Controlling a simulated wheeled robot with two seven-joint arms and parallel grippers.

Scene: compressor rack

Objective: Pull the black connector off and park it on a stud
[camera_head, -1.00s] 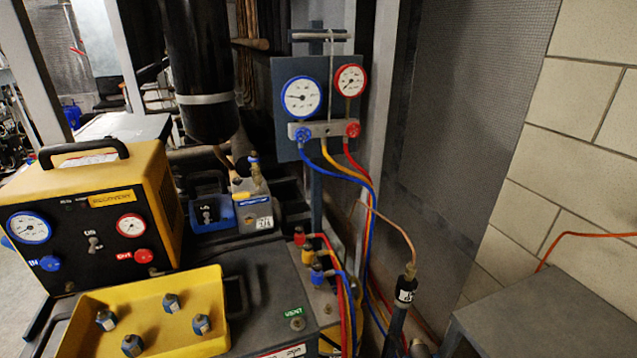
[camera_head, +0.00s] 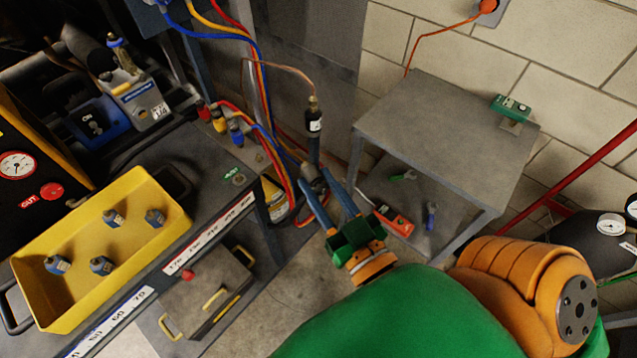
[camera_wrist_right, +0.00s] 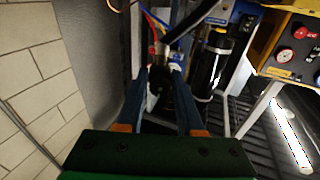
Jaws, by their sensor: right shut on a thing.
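A dark upright connector body with a white label (camera_head: 314,124) hangs at the end of a thin copper line, left of the grey table. My right gripper (camera_head: 321,183) is just below it, its blue fingers shut on a dark piece, which I take to be the black connector (camera_head: 311,172). In the right wrist view the fingertips (camera_wrist_right: 160,73) stand either side of a dark piece (camera_wrist_right: 160,88); its outline is hard to make out. A bare fitting marked VENT (camera_head: 238,179) sits on the dark bench top; I cannot tell which fitting is the stud. My left gripper is not in view.
Red, yellow and blue hoses (camera_head: 283,160) run close left of my right gripper. The grey side table (camera_head: 430,125) stands to its right, with a green device (camera_head: 511,108) on top. A yellow tray (camera_head: 150,190) with several blue-grey fittings is at the left.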

